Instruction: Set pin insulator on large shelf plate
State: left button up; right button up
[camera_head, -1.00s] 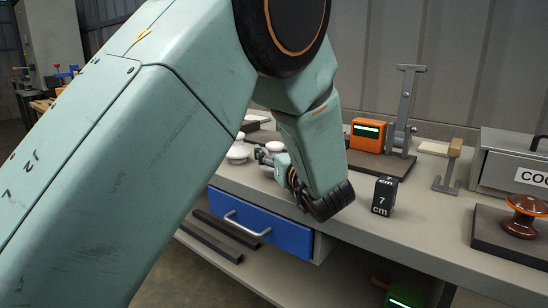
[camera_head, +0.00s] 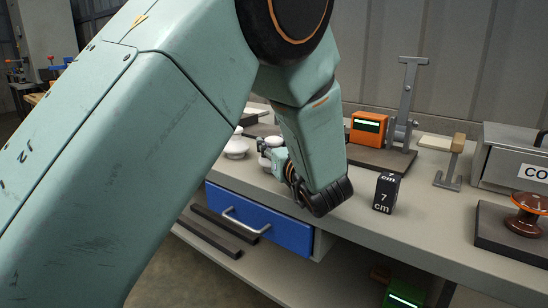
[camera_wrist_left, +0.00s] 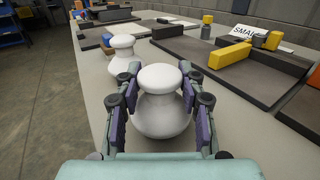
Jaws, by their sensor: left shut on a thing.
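A white, rounded insulator (camera_wrist_left: 162,108) with a knob-like top stands on the bench in the left wrist view. My left gripper (camera_wrist_left: 158,80) has its fingers on both sides of it and is shut on it. In the head view, my left gripper (camera_head: 272,153) is mostly hidden behind its own wrist. A second white insulator (camera_wrist_left: 122,52) stands just beyond; it also shows in the head view (camera_head: 237,148). My right gripper is not in view.
A blue drawer (camera_head: 258,220) sits under the bench top. A 7 cm block (camera_head: 384,193), an orange device (camera_head: 368,130), a grey lever stand (camera_head: 406,100) and a brown insulator (camera_head: 527,215) on a dark plate stand to the right. A green-lit box (camera_head: 404,296) is below.

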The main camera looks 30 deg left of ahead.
pick_arm(q)
jog(key=shift+f, duration=0.1)
grip_shut()
